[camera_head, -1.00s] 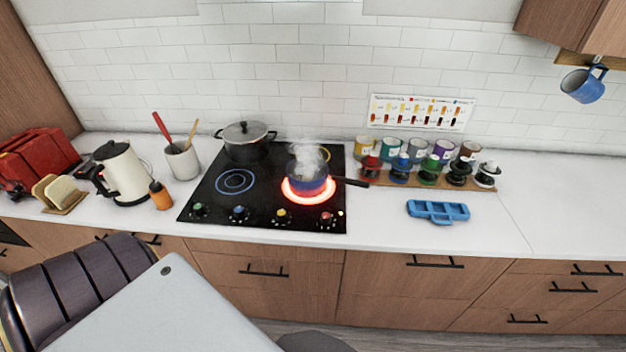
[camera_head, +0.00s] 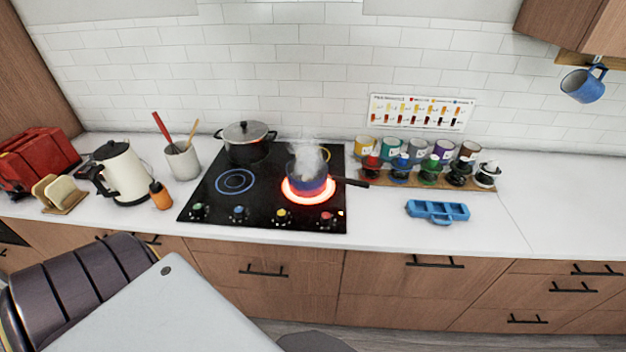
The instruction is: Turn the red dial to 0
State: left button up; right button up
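The red dial (camera_head: 326,219) is the rightmost of the knobs along the front edge of the black cooktop (camera_head: 258,208). A small orange light shows near it at the cooktop's right edge. The front right burner (camera_head: 327,193) glows red-orange. A blue and red pot (camera_head: 308,184) with a dark handle to the right stands on it and steams. The green dial (camera_head: 197,210), blue dial (camera_head: 239,213) and yellow dial (camera_head: 282,216) sit to the left of the red one. The exact setting of the red dial is too small to read. Neither gripper shows.
A lidded grey pot (camera_head: 246,141) stands at the back left of the cooktop. A white kettle (camera_head: 124,172), an orange bottle (camera_head: 160,195) and a utensil crock (camera_head: 182,160) stand to the left. A blue tray (camera_head: 438,211) lies to the right. The counter's right end is clear.

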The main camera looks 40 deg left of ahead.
aim_at(326, 217)
jog(key=u, duration=1.5)
